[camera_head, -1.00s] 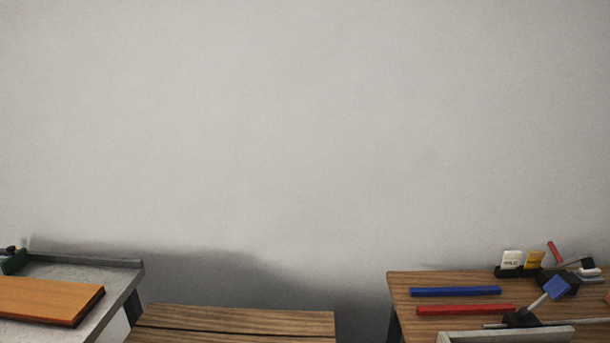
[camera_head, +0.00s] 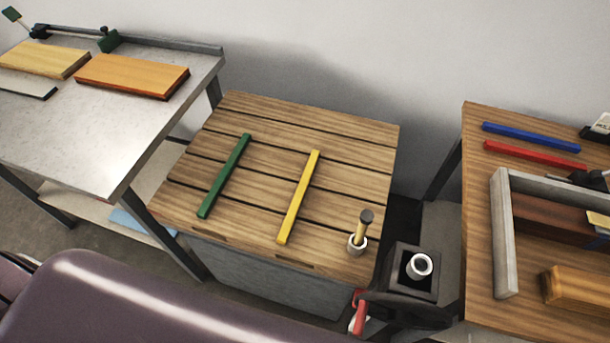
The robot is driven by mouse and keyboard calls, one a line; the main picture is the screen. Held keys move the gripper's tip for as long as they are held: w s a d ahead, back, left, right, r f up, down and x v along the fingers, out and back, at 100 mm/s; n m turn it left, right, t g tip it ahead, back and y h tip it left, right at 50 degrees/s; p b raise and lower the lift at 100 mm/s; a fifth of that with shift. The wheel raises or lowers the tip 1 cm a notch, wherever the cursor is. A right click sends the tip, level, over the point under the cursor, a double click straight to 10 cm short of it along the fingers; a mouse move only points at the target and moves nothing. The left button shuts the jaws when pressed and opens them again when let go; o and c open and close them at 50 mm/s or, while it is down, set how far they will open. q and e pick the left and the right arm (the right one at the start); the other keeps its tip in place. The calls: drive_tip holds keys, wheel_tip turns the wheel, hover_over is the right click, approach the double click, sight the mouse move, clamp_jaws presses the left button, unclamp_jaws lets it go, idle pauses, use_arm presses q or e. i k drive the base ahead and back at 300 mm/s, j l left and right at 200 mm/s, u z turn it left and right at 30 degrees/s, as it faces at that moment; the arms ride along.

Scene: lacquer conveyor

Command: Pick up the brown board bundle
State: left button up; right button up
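Several boards are in view, and I cannot tell for certain which is the brown bundle. An orange-brown board (camera_head: 132,76) with a dark lower edge lies flat on the metal table (camera_head: 110,130) at the left. A paler yellowish board (camera_head: 44,59) lies to its left. A dark brown piece (camera_head: 548,216) lies inside a grey frame (camera_head: 503,232) on the right table, partly cut off by the picture edge. A yellow-brown block (camera_head: 580,288) lies near it. Neither of my grippers is in view.
The right table (camera_head: 480,220) also bears blue (camera_head: 530,136) and red (camera_head: 532,154) bars.

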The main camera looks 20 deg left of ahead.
sight(532, 216)
drive_tip(key=z, duration=1.45)
drive_tip(key=u, duration=2.15)
drive_tip(key=z, duration=1.8)
